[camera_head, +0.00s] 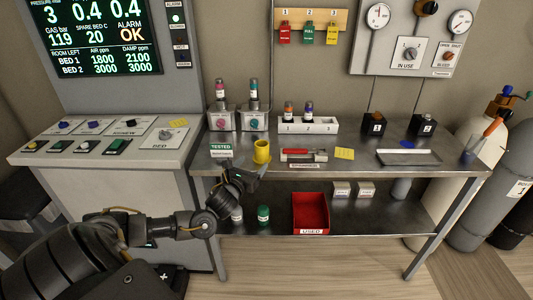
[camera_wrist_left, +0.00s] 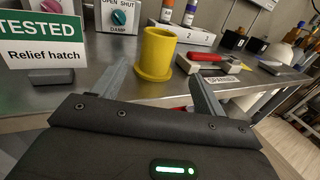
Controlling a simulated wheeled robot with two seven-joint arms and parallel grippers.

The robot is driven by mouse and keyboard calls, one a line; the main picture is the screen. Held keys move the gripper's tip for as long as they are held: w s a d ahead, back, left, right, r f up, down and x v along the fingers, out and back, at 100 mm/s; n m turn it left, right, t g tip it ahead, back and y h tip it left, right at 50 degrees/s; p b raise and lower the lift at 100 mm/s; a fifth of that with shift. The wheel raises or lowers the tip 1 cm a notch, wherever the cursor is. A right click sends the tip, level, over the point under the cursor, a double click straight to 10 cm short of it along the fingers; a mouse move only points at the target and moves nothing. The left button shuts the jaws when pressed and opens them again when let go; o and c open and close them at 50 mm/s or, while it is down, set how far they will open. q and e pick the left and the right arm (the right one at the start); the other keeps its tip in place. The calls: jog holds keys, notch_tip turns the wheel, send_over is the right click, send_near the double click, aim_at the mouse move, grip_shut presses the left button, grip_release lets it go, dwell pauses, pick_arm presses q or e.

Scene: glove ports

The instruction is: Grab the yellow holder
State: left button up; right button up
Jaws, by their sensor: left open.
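The yellow holder (camera_head: 261,152) is a hollow yellow cup with a wider base, standing upright on the metal bench top. It also shows in the left wrist view (camera_wrist_left: 156,53), beyond and between the two finger tips. My left gripper (camera_head: 243,172) is at the bench's front edge, just left of and in front of the holder. In the left wrist view its fingers (camera_wrist_left: 158,88) are spread apart with nothing between them. The holder is apart from the fingers as far as I can see. My right gripper does not show.
A "TESTED" sign (camera_wrist_left: 40,42) stands left of the holder. Behind stand valve boxes (camera_head: 252,121) and a white rack (camera_head: 308,126). A red bin (camera_head: 311,211) sits on the lower shelf.

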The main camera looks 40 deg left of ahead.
aim_at(259, 152)
pick_arm(q)
jog(key=x, duration=0.4)
jog(key=shift+w+a+r+p, duration=0.15)
jog(key=shift+r+p, duration=0.05)
jog(key=shift+p, duration=0.1)
jog(key=shift+w+f, duration=0.1)
jog(key=shift+w, duration=0.15)
jog(key=shift+a+r, duration=0.15)
jog(key=shift+r, duration=0.05)
jog(key=p+x, duration=0.1)
jog(key=x, duration=0.4)
jog(key=shift+r, duration=0.1)
jog(key=shift+s, duration=0.1)
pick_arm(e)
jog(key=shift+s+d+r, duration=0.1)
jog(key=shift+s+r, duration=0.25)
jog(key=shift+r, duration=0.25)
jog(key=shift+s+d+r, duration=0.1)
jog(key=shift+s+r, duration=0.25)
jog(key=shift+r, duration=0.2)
pick_arm(q)
jog(key=shift+c, duration=0.2)
jog(key=c, duration=0.9)
jog(key=shift+c, duration=0.7)
